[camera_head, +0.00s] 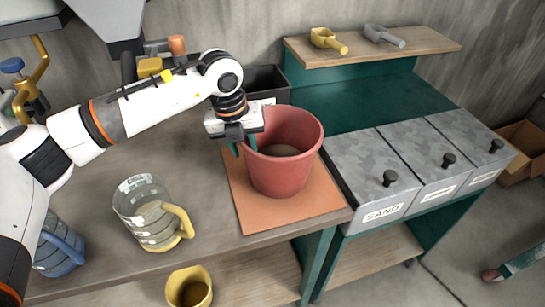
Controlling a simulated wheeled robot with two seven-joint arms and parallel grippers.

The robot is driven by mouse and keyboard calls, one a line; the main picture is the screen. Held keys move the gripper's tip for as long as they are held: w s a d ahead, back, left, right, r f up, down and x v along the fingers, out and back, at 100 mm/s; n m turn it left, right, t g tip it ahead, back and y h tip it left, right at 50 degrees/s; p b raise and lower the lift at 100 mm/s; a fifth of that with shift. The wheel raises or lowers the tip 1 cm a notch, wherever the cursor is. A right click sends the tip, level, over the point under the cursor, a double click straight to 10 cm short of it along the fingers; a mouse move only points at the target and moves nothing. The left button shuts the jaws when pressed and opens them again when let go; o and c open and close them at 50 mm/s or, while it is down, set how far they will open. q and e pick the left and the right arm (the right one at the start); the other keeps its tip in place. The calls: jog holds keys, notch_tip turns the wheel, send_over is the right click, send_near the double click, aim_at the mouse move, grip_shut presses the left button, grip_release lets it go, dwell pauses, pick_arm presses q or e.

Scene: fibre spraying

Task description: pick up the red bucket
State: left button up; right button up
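The red bucket (283,160) stands upright on an orange-brown square mat (245,208) on the workbench. My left gripper (244,146) is at the bucket's left rim, pointing down. Its two teal fingers are apart, one outside the wall and one inside the rim. The gap between them looks wider than the wall, and the bucket stands on the mat. Part of the rim is hidden behind the gripper. My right gripper is not in view.
A clear measuring jug (148,210) with a yellow handle stands left of the mat. A black bin (266,82) is behind the bucket. Lidded grey bins (372,172), one labelled SAND, stand right. A shelf (400,50) holds two scoops. A yellow container (189,288) sits below.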

pick_arm(q)
jog(key=shift+s+d+r, duration=0.15)
jog(key=shift+d+r, duration=0.05)
jog(key=shift+d, duration=0.05)
jog(key=shift+s+d+r, duration=0.1)
jog(key=shift+s+d, duration=0.05)
jog(key=c, duration=0.4)
jog(key=shift+c, duration=1.2)
jog(key=shift+a, duration=0.2)
grip_shut()
jog(key=shift+d, duration=0.1)
jog(key=shift+d, duration=0.1)
